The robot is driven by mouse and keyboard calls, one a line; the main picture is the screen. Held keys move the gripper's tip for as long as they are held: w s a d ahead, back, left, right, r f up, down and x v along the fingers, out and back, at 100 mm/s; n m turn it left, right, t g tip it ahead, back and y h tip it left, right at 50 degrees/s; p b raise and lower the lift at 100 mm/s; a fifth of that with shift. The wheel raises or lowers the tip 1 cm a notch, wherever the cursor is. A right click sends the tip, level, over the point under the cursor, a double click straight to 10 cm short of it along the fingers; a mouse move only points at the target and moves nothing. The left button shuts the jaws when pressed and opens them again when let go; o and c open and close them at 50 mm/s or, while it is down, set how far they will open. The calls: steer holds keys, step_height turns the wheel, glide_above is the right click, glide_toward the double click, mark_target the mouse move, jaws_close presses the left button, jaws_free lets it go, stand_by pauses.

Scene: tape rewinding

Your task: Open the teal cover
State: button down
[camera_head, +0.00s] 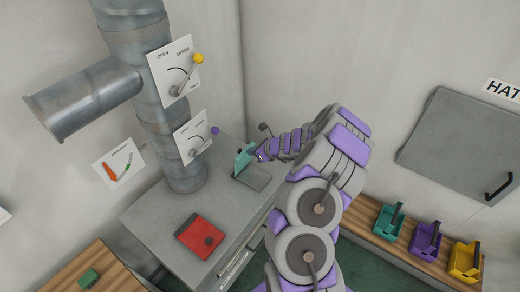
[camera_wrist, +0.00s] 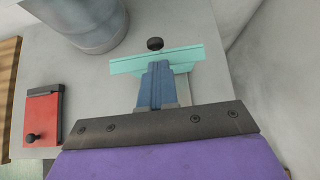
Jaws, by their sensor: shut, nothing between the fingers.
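The teal cover (camera_head: 243,160) is on the grey cabinet top and appears tilted up on edge beside a flat grey plate (camera_head: 254,177). In the wrist view the teal cover (camera_wrist: 190,58) shows as a narrow band, with its dark round knob (camera_wrist: 155,44) beyond it. My gripper (camera_head: 261,154) is shut and empty, right beside the cover. In the wrist view its blue fingers (camera_wrist: 158,68) overlap the cover's near side; I cannot tell whether they touch it. The gripper body hides the area below.
A red cover (camera_head: 201,236) with a dark knob lies flat on the cabinet (camera_head: 150,222). A metal pipe (camera_head: 155,110) with two lever panels rises behind. Walls stand close behind the cover. Teal, purple and yellow bins (camera_head: 425,240) line a right-hand shelf.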

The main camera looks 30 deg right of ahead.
steer(key=shift+w+a+r+p, duration=0.15)
steer(key=shift+w+a+p, duration=0.25)
steer(key=shift+w+p, duration=0.25)
steer(key=shift+d, duration=0.1)
steer(key=v, duration=1.2)
steer(key=shift+s+p, duration=0.4)
steer(key=shift+s, duration=0.25)
